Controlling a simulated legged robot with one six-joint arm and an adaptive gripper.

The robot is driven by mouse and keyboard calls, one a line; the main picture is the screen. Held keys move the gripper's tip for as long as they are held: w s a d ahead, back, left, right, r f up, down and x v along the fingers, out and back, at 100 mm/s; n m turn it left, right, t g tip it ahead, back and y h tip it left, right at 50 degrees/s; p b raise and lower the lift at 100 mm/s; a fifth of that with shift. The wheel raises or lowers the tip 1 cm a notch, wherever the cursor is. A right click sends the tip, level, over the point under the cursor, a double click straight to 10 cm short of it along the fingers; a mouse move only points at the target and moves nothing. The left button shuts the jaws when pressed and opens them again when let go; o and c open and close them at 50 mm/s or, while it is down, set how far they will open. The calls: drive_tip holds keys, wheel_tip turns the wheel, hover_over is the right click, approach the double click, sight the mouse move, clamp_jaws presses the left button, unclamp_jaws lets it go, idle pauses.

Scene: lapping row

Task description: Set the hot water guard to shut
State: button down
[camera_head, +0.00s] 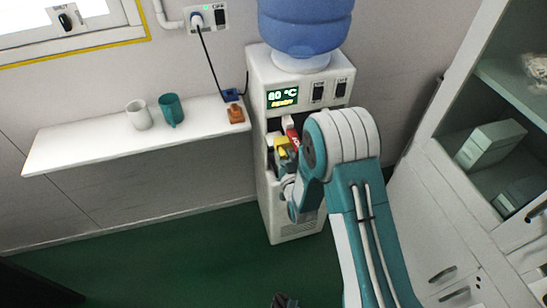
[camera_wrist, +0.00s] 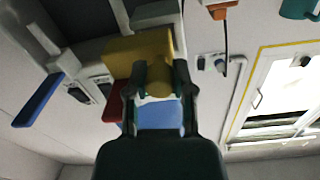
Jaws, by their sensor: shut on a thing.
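The white water dispenser (camera_head: 258,75) stands against the wall with a blue bottle (camera_head: 305,28) on top. Its display reads 80 °C above a smaller yellow line I cannot read surely. The yellow hot water guard (camera_head: 281,141) is on the dispenser's front beside a red part (camera_head: 292,131). In the wrist view the yellow guard (camera_wrist: 125,52) shows large, with the red part (camera_wrist: 114,103) next to it. My gripper (camera_wrist: 160,82) is shut on the guard's round yellow knob. In the head view my arm covers much of the dispenser's front. I cannot tell the guard's setting.
A white shelf (camera_head: 80,147) left of the dispenser holds a white cup (camera_head: 139,114), a teal mug (camera_head: 171,109) and a small orange-brown object (camera_head: 236,113). A cabinet (camera_head: 440,170) stands close on the right. A blue lever (camera_wrist: 38,100) shows in the wrist view.

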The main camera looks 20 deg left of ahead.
drive_tip(key=shift+w+d+r, duration=0.1)
drive_tip(key=shift+w+d, duration=0.1)
drive_tip(key=shift+d, duration=0.05)
drive_tip(key=shift+c, duration=2.2)
unclamp_jaws()
drive_tip(key=shift+d, duration=0.1)
drive_tip(key=v, duration=1.2)
